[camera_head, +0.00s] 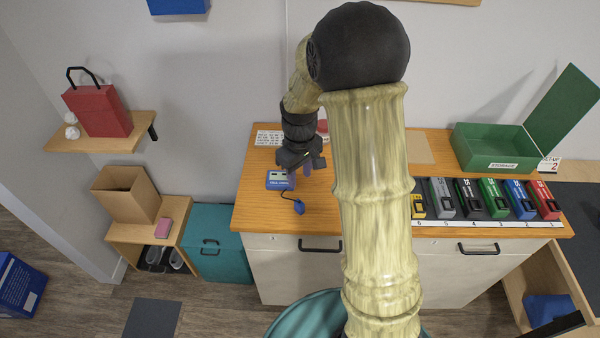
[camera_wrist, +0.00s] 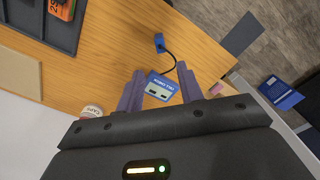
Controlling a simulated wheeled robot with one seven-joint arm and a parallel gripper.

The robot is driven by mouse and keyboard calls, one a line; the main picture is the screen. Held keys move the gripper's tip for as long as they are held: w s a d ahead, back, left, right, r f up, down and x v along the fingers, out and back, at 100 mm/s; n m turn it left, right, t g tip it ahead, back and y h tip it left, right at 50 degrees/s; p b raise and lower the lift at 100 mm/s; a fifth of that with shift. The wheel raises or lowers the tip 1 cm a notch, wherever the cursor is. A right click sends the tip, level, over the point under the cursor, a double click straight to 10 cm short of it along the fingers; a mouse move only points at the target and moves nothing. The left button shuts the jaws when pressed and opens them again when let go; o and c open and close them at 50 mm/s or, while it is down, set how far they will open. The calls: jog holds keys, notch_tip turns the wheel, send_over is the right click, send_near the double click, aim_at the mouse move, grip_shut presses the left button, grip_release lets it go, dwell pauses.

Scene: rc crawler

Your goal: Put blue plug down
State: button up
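The blue plug (camera_head: 299,207) lies on the wooden worktop near its front edge, at the end of a short black cable. It also shows in the wrist view (camera_wrist: 159,42), beyond my fingertips and clear of them. The cable runs to a small blue box (camera_head: 279,181) with a white label, which shows between my fingers in the wrist view (camera_wrist: 158,87). My gripper (camera_head: 299,172) is above the worktop beside the blue box, its purple fingers spread apart (camera_wrist: 160,70) with nothing visibly held. My arm hides part of the worktop in the head view.
A row of several coloured packs (camera_head: 484,198) stands to the right. A green open box (camera_head: 490,147) is at the back right. A round tape-labelled item (camera_wrist: 92,112) is near my gripper in the wrist view. The worktop around the plug is clear.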

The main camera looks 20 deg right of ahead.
jog(key=s+r+m+t, duration=0.1)
jog(key=s+r+m, duration=0.1)
jog(key=s, duration=0.5)
jog(key=s+r+m+t, duration=0.1)
jog(key=s+r+m, duration=0.1)
jog(key=s, duration=0.5)
jog(key=shift+s+r+m+t, duration=0.15)
jog(key=shift+r+m+t, duration=0.15)
jog(key=shift+m, duration=0.4)
